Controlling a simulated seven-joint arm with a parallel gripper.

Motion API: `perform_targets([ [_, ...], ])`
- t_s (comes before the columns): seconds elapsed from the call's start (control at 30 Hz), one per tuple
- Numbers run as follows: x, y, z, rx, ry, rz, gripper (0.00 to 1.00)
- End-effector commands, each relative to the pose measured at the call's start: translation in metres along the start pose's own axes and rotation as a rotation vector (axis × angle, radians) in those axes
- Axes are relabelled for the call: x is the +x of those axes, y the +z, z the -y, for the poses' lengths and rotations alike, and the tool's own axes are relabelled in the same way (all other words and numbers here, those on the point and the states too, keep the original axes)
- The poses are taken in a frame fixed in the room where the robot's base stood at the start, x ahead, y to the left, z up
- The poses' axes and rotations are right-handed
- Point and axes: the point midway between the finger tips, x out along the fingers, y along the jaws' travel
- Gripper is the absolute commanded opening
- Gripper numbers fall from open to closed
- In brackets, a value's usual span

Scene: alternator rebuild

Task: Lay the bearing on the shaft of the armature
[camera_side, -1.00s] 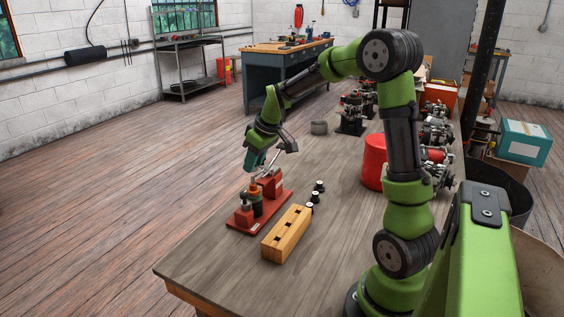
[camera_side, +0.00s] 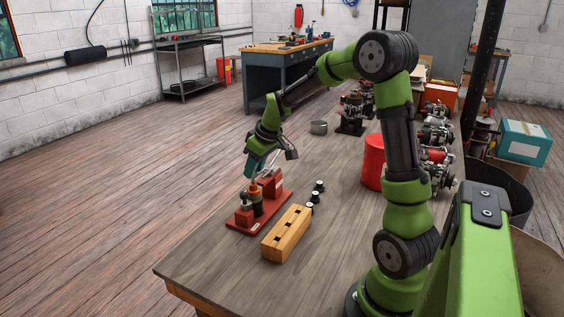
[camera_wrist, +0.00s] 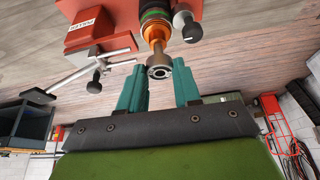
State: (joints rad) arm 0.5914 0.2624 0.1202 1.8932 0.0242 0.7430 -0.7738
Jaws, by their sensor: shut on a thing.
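The armature stands upright on the red fixture base (camera_side: 243,227), with its dark and orange body (camera_side: 256,200) showing in the side view. In the wrist view, its copper-orange section (camera_wrist: 154,33) points toward my gripper. My gripper (camera_wrist: 160,76) has teal fingers and is shut on the bearing (camera_wrist: 160,72), a small grey ring with a dark hole. The ring lies in line with the shaft end. I cannot tell whether it is around the shaft or just above it. In the side view, my gripper (camera_side: 254,174) is right over the armature and hides the bearing.
A wooden block with square holes (camera_side: 287,235) stands beside the fixture, with small black-knobbed parts (camera_side: 315,195) nearby. A red block (camera_wrist: 92,27) and a metal clamp with black knobs (camera_wrist: 93,87) are close to my fingers. A red cylinder (camera_side: 373,160) stands farther right.

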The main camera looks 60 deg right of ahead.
Motion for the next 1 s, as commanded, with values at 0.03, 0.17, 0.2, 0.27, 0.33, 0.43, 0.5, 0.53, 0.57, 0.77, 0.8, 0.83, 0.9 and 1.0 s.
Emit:
perform_targets([
  [0.03, -0.0002, -0.0003, 0.0004, -0.001, 0.0, 0.0, 0.03],
  [0.17, -0.0002, -0.0003, 0.0002, 0.0, 0.0, 0.0, 0.03],
  [0.2, -0.0003, -0.0003, 0.0002, 0.0, 0.0, 0.0, 0.03],
  [0.27, -0.0003, -0.0003, 0.0002, 0.0, 0.0, -0.001, 0.03],
  [0.33, -0.0003, -0.0003, 0.0001, 0.0, 0.0, -0.001, 0.03],
  [0.43, -0.0001, -0.0002, 0.0002, 0.0, 0.0, 0.0, 0.03],
  [0.5, 0.0002, -0.0001, 0.0002, 0.0, 0.0, 0.0, 0.03],
  [0.53, 0.0004, 0.0, 0.0002, 0.0, 0.0, 0.0, 0.03],
  [0.57, 0.0006, 0.0001, 0.0002, 0.0, 0.0, 0.0, 0.03],
  [0.77, 0.0019, 0.0008, 0.0002, 0.0, 0.0, 0.0, 0.4],
  [0.8, 0.0019, 0.0007, 0.0002, 0.0, 0.0, 0.0, 0.46],
  [0.83, 0.0019, 0.0007, 0.0002, 0.0, 0.0, 0.0, 0.51],
  [0.9, 0.0019, 0.0007, 0.0002, 0.0, 0.0, 0.0, 0.62],
  [1.0, 0.0019, 0.0007, 0.0002, 0.0, 0.0, 0.0, 0.62],
])
